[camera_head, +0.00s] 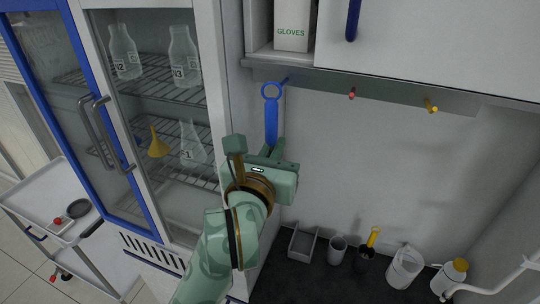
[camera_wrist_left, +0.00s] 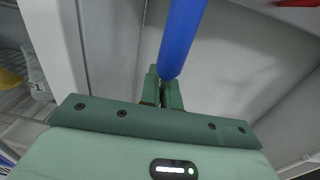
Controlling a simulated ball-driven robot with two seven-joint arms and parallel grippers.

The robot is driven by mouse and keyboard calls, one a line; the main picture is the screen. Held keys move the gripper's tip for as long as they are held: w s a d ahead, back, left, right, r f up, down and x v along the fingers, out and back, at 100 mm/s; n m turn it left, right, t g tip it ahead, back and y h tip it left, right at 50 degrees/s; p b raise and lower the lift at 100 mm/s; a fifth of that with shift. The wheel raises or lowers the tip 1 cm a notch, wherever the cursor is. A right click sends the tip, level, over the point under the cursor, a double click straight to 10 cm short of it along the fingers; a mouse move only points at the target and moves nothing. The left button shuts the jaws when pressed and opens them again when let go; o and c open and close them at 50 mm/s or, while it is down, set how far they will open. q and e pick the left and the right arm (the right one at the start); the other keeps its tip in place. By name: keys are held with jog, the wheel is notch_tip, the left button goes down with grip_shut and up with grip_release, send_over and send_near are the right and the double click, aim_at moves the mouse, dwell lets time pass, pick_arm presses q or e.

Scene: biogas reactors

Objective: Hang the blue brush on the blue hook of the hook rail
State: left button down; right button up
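The blue brush (camera_head: 271,122) is upright, with its ring-shaped end at the top. My left gripper (camera_head: 269,150) is shut on the lower part of its handle. In the left wrist view, the two fingers (camera_wrist_left: 163,92) close around the blue handle, which rises above them. The brush's bristle end is not visible. The blue hook (camera_head: 285,79) is at the left end of the hook rail (camera_head: 390,92), just above and right of the ring. The ring looks apart from the hook, though the depth gap is hard to judge. My right gripper is not in view.
The rail also has a red hook (camera_head: 351,95) and a yellow hook (camera_head: 430,106), both bare. A glassware cabinet (camera_head: 158,98) stands left. On the dark counter (camera_head: 320,280) are a tray, cups and bottles. The wall below the rail is clear.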

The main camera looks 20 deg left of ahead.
pick_arm(q)
jog(key=shift+w+d+f+b, duration=0.1)
jog(key=shift+w+f+b, duration=0.15)
jog(key=shift+w, duration=0.6)
jog(key=shift+w+a+f+b, duration=0.1)
jog(key=shift+w+f+b, duration=0.2)
jog(key=shift+w, duration=0.6)
jog(key=shift+w+d+f+b, duration=0.1)
jog(key=shift+w+b, duration=0.25)
jog(key=shift+w, duration=0.5)
jog(key=c, duration=1.6)
grip_release()
jog(key=shift+o, duration=0.2)
